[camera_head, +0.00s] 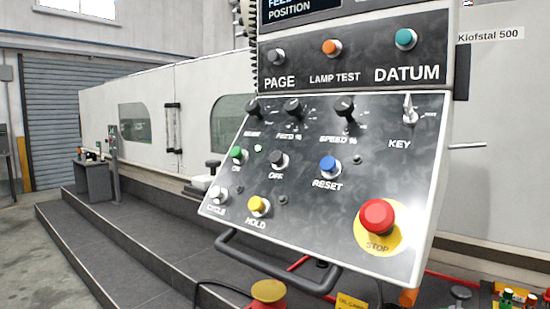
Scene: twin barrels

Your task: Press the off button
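The off button (279,159) is a dark grey round button on the sloping control panel (310,215), with the label OFF below it. The green on button (238,154) is to its left and the blue reset button (330,165) is to its right. The yellow hold button (259,205) sits below it. Nothing covers the off button. Neither of my grippers is in view.
A red stop button (377,217) is at the panel's lower right. Black knobs (293,108) line its top. A dark handle bar (275,270) juts out below the panel. Grey steps (130,245) and open floor lie to the left.

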